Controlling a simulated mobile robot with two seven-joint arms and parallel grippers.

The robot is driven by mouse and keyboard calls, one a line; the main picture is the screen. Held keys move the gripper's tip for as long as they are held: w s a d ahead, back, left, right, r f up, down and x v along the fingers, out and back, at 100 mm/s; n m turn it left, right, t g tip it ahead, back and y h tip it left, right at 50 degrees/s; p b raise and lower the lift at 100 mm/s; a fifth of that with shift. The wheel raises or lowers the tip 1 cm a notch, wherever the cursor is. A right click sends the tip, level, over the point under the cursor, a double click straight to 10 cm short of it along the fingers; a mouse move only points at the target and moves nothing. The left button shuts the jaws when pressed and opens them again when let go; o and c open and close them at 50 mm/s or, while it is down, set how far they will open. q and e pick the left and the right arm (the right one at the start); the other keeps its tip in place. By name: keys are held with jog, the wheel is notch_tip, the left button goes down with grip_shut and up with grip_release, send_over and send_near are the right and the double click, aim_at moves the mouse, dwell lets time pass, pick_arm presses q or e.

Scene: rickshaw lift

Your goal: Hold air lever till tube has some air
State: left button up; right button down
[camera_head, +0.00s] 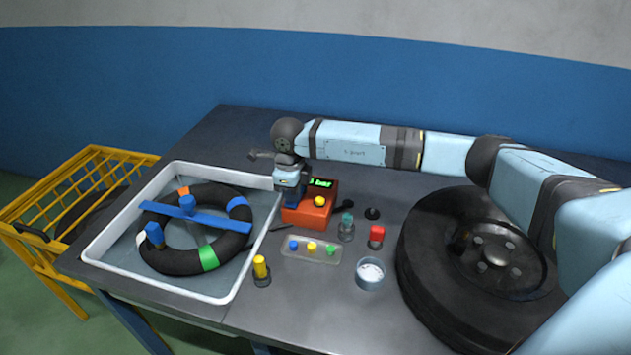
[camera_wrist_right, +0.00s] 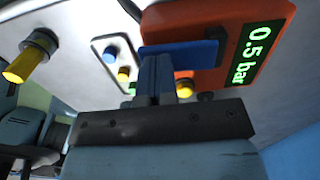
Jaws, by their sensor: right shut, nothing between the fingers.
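The orange air box (camera_head: 312,210) stands on the table just right of the white tray, with a green display on top. In the right wrist view, the box (camera_wrist_right: 215,18) reads 0.5 bar. The blue lever (camera_wrist_right: 195,52) lies across its face. My right gripper (camera_head: 291,198) is over the left part of the box, pointing down. In the wrist view its fingers (camera_wrist_right: 157,68) are shut with nothing between them, and their tips are against or right over the lever; contact is unclear. The black tube (camera_head: 171,260) lies in the water tray under a blue bar. My left gripper is out of view.
The white tray (camera_head: 109,244) fills the table's left side. A clear dish (camera_head: 312,250) of coloured caps, a yellow-capped valve (camera_head: 261,270), a red-capped one (camera_head: 376,237) and a round tin (camera_head: 369,273) stand in front. A large wheel (camera_head: 425,255) fills the right. A yellow cart (camera_head: 95,160) is left.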

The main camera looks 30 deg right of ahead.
dwell(0.6)
jog(key=shift+r+p, duration=1.8)
jog(key=shift+r, duration=1.75)
